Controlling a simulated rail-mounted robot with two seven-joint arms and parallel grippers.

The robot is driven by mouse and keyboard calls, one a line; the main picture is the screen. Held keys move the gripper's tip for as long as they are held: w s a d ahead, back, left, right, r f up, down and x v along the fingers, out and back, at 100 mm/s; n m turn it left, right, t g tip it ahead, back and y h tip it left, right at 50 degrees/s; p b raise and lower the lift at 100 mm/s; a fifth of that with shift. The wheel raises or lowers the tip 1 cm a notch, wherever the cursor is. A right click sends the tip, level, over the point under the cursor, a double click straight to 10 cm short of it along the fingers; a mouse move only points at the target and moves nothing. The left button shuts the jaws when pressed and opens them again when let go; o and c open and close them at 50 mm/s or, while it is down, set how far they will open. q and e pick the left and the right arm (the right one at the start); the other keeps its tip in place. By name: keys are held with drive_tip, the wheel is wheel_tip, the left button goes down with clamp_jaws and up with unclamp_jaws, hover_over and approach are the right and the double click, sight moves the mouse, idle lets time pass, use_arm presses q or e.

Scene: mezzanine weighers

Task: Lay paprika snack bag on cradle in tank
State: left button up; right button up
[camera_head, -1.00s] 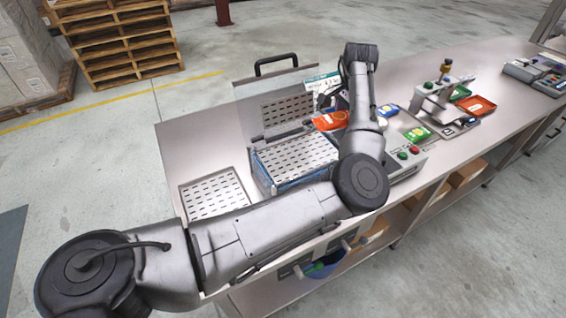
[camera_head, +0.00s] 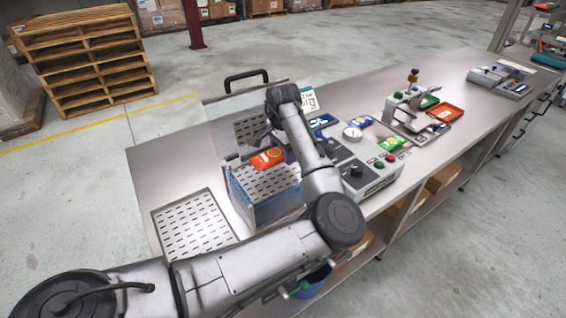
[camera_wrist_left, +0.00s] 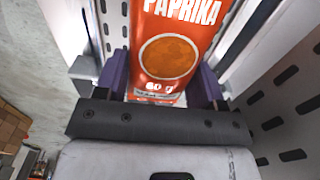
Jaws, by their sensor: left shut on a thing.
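The orange paprika snack bag (camera_head: 267,159) is held by my left gripper (camera_head: 276,143) above the far part of the tank. In the left wrist view the bag (camera_wrist_left: 170,50) sits between the two dark purple fingers of the gripper (camera_wrist_left: 162,82), with its printed face towards the camera. The tank (camera_head: 240,197) has clear bluish walls and stands on the bench. The slotted metal cradle (camera_head: 262,186) shows in its top, with no bag lying on the visible part. My arm hides the tank's right side. My right gripper is out of view.
A raised lid with a black handle (camera_head: 246,78) stands behind the tank. A slotted plate (camera_head: 193,224) lies left of it. The bench's far left is clear.

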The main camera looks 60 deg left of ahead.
sight(283, 168)
use_arm(q)
drive_tip(key=shift+f+b, duration=0.65)
drive_tip(key=shift+f, duration=1.45)
drive_tip(key=shift+r, duration=0.1)
drive_tip(key=o, duration=0.9)
